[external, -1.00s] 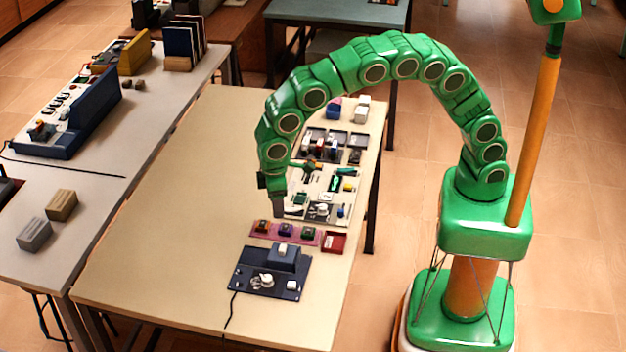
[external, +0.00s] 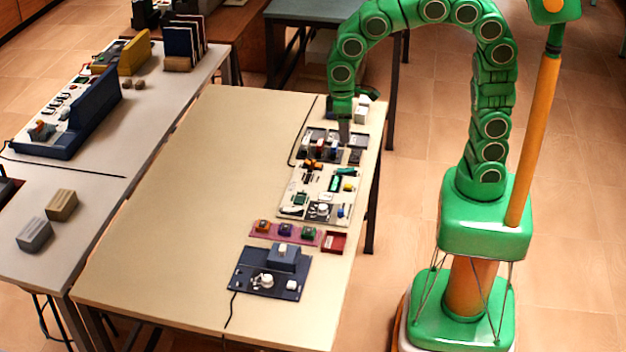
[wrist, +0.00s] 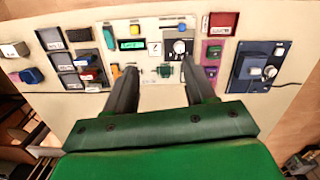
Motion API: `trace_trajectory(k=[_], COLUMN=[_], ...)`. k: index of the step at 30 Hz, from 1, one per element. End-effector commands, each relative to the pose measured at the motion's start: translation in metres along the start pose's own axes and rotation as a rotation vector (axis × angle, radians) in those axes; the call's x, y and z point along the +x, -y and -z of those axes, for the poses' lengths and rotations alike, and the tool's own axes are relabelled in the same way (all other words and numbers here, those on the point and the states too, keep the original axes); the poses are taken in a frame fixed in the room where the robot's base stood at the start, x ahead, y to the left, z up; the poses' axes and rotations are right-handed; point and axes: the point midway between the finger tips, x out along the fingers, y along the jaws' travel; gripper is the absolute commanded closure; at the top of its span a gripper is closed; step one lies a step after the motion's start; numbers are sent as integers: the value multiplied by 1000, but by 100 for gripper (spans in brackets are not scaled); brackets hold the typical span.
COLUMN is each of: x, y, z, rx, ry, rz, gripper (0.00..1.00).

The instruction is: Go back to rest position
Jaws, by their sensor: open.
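My gripper (external: 344,131) hangs from the green arm above the far end of the long cream table (external: 190,190), over the dark compartment tray (external: 318,139). In the wrist view my gripper (wrist: 160,92) shows two dark fingers spread apart with nothing between them. Beyond the fingertips lies the white component board (wrist: 152,68), which carries a small green display (wrist: 131,44) and a round knob (wrist: 179,47). The same white board (external: 298,213) shows in the external view, apart from the gripper.
A pink strip (external: 260,236) with several small modules, a red tray (external: 334,242) and a dark blue panel (external: 243,284) lie near the table's front. The table's left half is bare. A side table (external: 90,190) at left holds two blocks and a long blue holder.

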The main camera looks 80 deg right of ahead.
Motion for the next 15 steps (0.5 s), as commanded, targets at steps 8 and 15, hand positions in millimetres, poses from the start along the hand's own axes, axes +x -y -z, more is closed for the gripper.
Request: trace_trajectory(k=[8, 15], x=[-6, -2], y=[-34, -52], z=[-66, -123], rx=[52, 87], ry=[16, 34], rz=[23, 42], gripper=[45, 45])
